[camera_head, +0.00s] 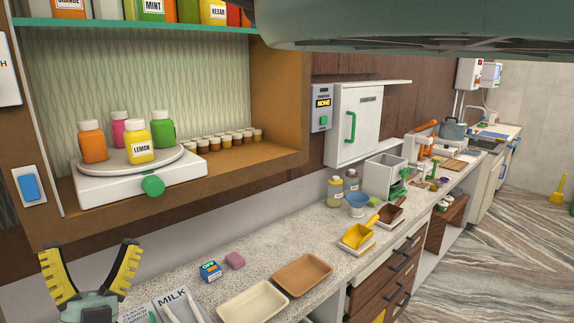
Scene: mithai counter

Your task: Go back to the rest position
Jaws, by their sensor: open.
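My gripper (92,272) is at the lower left of the head view, its two yellow-and-black fingers pointing up and spread wide apart. Nothing is between the fingers. It is in front of the counter and below the wall niche, apart from the bottles. The rest of my arm below it is cut off by the frame's bottom edge.
A niche holds a white turntable (100,190) with orange, pink, yellow LEMON and green bottles. The counter (205,297) carries a cream tray (262,301), a brown tray (302,274), a small blue box (210,271) and a pink block (235,261).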

